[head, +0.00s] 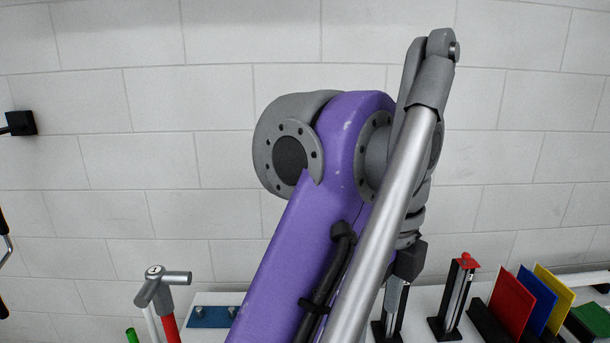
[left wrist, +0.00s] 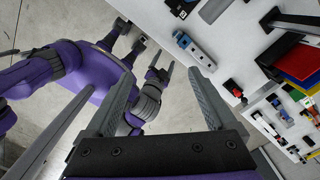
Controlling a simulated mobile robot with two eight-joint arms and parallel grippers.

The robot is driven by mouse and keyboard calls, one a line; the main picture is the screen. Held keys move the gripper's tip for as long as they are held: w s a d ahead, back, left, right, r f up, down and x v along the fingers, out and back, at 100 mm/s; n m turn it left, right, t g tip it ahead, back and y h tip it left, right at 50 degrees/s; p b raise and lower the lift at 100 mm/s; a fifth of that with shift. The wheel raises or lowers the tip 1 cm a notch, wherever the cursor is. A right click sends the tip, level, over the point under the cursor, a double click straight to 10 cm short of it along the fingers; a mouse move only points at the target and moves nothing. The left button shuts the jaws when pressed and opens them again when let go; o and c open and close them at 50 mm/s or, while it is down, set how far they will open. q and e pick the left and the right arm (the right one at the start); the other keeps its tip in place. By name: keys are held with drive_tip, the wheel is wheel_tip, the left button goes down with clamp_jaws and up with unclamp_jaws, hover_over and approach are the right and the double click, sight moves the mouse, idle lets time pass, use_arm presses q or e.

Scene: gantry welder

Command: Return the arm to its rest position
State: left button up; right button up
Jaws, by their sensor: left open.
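A large purple arm link with grey joints, part of my own arm, fills the middle of the head view. I see nothing held between the fingers. Behind them are purple and grey parts of my own body and the grey floor.
A white table (left wrist: 235,30) lies beyond the fingers. A red-handled hammer (head: 168,326) stands at lower left. A pale block wall (head: 160,160) is behind.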

use_arm(q)
drive_tip(key=w+a+f+n+t, duration=0.1)
drive_tip(key=w+a+f+n, duration=0.1)
drive_tip(key=a+f+n, duration=0.5)
drive_tip(key=w+a+f+n+t, duration=0.1)
drive_tip(key=w+a+f+n, duration=0.2)
drive_tip(key=a+f+n, duration=0.45)
drive_tip(key=s+a+f+n+t, duration=0.1)
drive_tip(key=s+a+f+n, duration=0.2)
drive_tip(key=f, duration=0.4)
drive_tip(key=s+a+f+n+t, duration=0.1)
drive_tip(key=s+a+f+n, duration=0.3)
drive_tip(key=f, duration=0.3)
drive_tip(key=s+a+f+n+t, duration=0.1)
drive_tip(key=s+a+f+n, duration=0.3)
drive_tip(key=f, duration=0.4)
drive_tip(key=shift+s+a+n+t, duration=0.15)
drive_tip(key=shift+a+n+t, duration=0.15)
drive_tip(key=shift+a+n, duration=0.3)
